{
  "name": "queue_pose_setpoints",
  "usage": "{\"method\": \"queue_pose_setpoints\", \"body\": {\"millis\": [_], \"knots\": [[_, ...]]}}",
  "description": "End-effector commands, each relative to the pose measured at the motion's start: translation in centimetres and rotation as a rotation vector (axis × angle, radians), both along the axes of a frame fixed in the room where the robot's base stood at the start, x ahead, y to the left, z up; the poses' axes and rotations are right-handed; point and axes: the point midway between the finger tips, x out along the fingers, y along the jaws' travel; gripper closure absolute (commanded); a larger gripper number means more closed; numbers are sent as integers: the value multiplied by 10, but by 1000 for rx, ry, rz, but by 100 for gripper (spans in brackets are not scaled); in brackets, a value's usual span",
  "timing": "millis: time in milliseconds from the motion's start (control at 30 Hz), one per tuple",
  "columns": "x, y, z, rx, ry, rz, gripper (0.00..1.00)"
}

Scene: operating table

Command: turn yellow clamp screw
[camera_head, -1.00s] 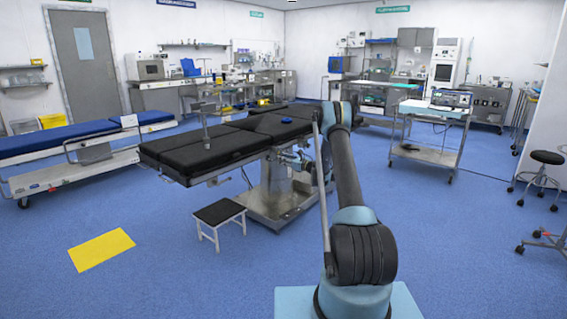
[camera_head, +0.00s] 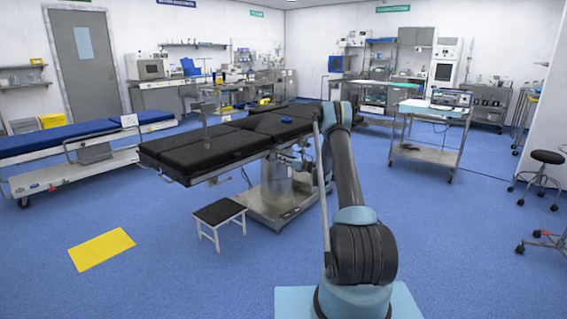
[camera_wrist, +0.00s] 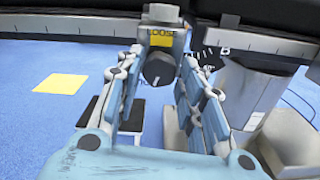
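In the wrist view a dark round knob (camera_wrist: 158,70) with a light pointer line sits on a grey clamp (camera_wrist: 161,14) at the side of the operating table. A yellow label (camera_wrist: 160,36) reading "LOOSE" is above the knob. My gripper (camera_wrist: 162,64) has its two fingers apart, one on each side of the knob. The knob lies between the fingertips; I cannot tell whether either touches it. In the head view the operating table (camera_head: 205,146) has a black top, and my arm hides most of the gripper and clamp.
A black dial scale (camera_wrist: 209,57) is right of the fingers, near the metal column (camera_wrist: 248,95). A small step stool (camera_head: 219,211) stands before the table. A blue-topped stretcher (camera_head: 60,138) is left, a steel trolley (camera_head: 430,155) right.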

Motion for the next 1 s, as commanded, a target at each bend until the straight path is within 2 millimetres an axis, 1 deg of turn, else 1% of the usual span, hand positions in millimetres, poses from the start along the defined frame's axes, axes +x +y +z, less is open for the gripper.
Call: {"method": "queue_pose_setpoints", "body": {"millis": [333, 467, 567, 800, 1000], "knots": [[0, 1, 1, 2, -1, 2, 52], [-4, -4, 2, 2, -1, 2, 52], [-12, -14, 1, 2, -1, 1, 52], [-41, -49, 1, 2, 0, -1, 52], [-63, -74, 0, 2, 1, 0, 52]]}}
